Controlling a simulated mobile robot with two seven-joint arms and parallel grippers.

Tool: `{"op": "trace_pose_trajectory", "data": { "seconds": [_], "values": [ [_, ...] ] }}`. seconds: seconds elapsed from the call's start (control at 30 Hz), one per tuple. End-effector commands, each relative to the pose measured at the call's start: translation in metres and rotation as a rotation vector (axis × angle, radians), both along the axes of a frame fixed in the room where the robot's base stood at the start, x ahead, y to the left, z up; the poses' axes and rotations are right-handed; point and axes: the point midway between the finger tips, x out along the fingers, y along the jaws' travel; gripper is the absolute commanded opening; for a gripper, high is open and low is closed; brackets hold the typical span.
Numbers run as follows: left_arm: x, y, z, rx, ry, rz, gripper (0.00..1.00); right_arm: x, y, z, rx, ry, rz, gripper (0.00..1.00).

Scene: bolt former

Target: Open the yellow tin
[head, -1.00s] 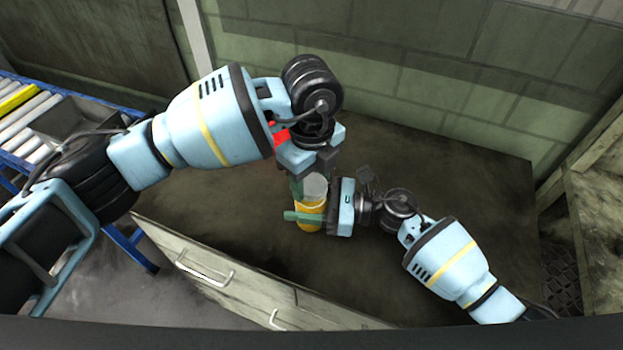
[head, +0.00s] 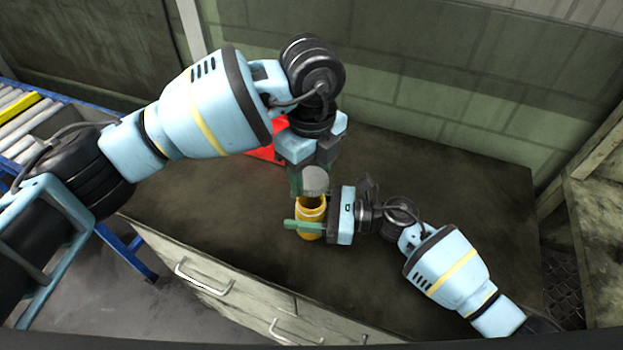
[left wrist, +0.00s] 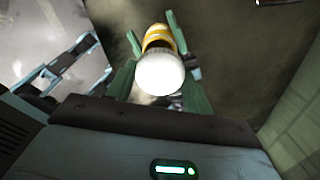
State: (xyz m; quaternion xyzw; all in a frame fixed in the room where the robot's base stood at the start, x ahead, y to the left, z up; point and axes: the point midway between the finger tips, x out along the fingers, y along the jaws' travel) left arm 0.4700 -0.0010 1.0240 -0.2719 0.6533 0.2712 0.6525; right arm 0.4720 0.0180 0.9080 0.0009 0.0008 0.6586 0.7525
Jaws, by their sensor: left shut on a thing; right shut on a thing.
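The yellow tin (head: 311,209) stands upright on the dark workbench, its dark open mouth showing in the head view. My right gripper (head: 310,227) is shut around its body from the right, one green finger across the front. My left gripper (head: 312,184) is above the tin, shut on the round grey-white lid (head: 316,179). The lid is off the rim, just above and behind the mouth. In the left wrist view the lid (left wrist: 160,74) sits between the green fingers, with the tin (left wrist: 158,37) partly hidden beyond it.
A red object (head: 266,154) lies behind my left gripper, partly hidden. The workbench (head: 440,180) is clear to the right and rear. Its front has drawers with handles (head: 203,277). A roller conveyor (head: 25,125) with a yellow bar is at the far left.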

Motion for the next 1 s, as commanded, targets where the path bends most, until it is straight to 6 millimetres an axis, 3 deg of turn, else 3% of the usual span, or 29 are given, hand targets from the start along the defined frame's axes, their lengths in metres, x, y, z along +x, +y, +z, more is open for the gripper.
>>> {"op": "trace_pose_trajectory", "data": {
  "seconds": [0.27, 0.3, 0.5, 0.83, 1.0],
  "values": [
    [0.0, 0.0, 0.007, 0.001, 0.002, 0.0, 0.24, -0.001, 0.0, -0.001, -0.001, 0.003, 0.001, 0.0],
    [0.0, 0.0, 0.007, 0.001, 0.002, 0.0, 0.24, -0.001, 0.0, -0.001, -0.001, 0.003, 0.001, 0.57],
    [0.0, 0.0, 0.007, 0.001, 0.001, 0.0, 0.24, 0.0, 0.0, -0.001, -0.001, 0.002, 0.001, 0.81],
    [0.0, 0.0, 0.007, 0.001, 0.002, 0.0, 0.24, 0.0, -0.003, -0.001, -0.001, 0.001, 0.0, 0.81],
    [0.0, 0.0, 0.003, 0.001, 0.006, 0.0, 0.24, -0.003, -0.025, -0.002, -0.003, 0.001, -0.002, 0.81]
  ]
}}
